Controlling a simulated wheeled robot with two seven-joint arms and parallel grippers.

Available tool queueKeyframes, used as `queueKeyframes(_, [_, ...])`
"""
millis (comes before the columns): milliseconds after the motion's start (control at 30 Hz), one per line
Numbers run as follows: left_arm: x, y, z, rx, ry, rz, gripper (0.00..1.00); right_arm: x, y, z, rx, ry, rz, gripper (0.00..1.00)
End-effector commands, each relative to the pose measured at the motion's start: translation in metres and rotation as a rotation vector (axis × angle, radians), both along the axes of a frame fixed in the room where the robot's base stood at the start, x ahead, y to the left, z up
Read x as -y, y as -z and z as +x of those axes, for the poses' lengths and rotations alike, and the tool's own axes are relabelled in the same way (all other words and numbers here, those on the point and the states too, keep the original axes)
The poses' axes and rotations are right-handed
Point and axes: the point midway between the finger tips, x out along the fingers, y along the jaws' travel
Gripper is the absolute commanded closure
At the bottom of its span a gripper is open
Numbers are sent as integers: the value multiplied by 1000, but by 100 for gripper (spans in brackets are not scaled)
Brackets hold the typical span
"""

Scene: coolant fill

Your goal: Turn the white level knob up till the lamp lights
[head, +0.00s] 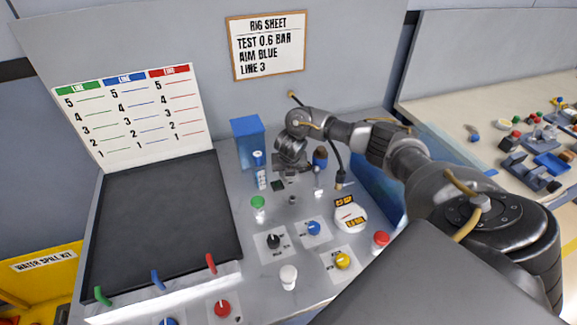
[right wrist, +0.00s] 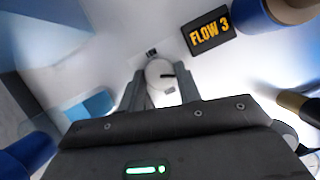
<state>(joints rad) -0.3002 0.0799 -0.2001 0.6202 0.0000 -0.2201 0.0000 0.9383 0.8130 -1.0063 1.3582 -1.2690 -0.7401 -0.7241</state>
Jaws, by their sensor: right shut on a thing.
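In the right wrist view, my right gripper (right wrist: 160,84) is shut on a round white knob (right wrist: 158,72), one finger on each side. The knob has a dark pointer mark on its face, towards the right. A dark display (right wrist: 208,31) reading "FLOW 3" in orange sits just beyond it. In the head view, my right gripper (head: 285,172) reaches down at the back of the bench and hides the held knob. A white-capped post (head: 289,278) stands at the bench front, apart from the gripper. I cannot tell which part is the lamp. My left gripper is not in view.
Green (head: 258,203), red (head: 381,240) and yellow (head: 342,261) controls lie nearer. A dark board (head: 160,225) fills the left.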

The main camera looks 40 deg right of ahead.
Motion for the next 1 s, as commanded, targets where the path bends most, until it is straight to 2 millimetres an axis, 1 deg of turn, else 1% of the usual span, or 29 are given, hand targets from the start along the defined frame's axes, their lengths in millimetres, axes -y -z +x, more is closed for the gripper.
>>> queueKeyframes(33, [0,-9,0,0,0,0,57,-1,-4,0,-1,29,1,89])
queueKeyframes(300, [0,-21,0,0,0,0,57,-1,-2,1,0,146,0,89])
queueKeyframes(500, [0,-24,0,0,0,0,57,0,-1,1,1,181,-1,89])
queueKeyframes(867, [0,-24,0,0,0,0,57,0,0,1,2,184,-1,89])
queueKeyframes(900, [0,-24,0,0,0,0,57,0,0,1,2,184,-1,62])
queueKeyframes(933, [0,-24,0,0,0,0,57,0,0,1,2,184,-1,58])
queueKeyframes(1000, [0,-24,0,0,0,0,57,0,0,1,1,183,-1,57])
